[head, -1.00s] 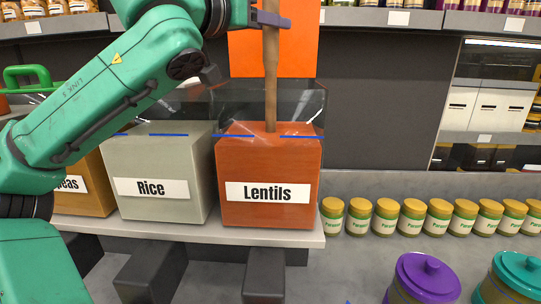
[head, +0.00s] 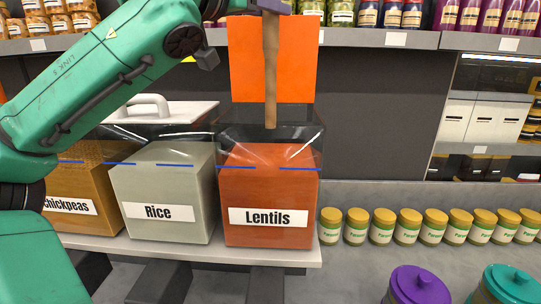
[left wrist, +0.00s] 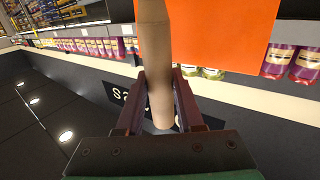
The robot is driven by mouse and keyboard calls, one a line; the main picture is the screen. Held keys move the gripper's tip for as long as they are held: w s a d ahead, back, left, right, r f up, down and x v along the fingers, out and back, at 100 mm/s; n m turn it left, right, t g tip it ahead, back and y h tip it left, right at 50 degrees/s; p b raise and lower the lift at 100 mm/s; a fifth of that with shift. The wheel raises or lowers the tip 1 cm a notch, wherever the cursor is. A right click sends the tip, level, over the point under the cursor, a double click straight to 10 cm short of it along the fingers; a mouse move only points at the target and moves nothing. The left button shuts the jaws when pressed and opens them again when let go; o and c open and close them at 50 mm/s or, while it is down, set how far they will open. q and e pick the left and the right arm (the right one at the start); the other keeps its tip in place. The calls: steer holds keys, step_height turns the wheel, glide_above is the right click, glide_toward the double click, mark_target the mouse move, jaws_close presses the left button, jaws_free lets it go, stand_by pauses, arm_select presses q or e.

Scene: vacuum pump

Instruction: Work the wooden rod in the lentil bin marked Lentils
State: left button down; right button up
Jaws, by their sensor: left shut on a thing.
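My left gripper (head: 270,5) is at the top edge of the head view, mostly cut off. It is shut on the wooden rod (head: 270,70), which hangs nearly upright over the lentil bin (head: 232,195) marked Lentils. The rod's lower tip shows at the bin's clear upper part, apart from the orange-red lentils (head: 268,155). In the left wrist view the two dark fingers (left wrist: 160,98) press on both sides of the rod (left wrist: 155,40). My right gripper is not in view.
The rice bin (head: 165,205) and the chickpeas bin (head: 75,205) stand to the left on the same shelf. An orange panel (head: 295,60) is behind the rod. Several yellow-lidded jars (head: 382,226) line up to the right. Purple (head: 425,285) and teal (head: 512,282) lidded pots stand in front.

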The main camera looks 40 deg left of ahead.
arm_select(q)
step_height(320, 180, up, 7)
steer(key=shift+f, duration=0.1)
steer(key=shift+d+r, duration=0.15)
steer(key=shift+r, duration=0.45)
steer(key=shift+f, duration=0.1)
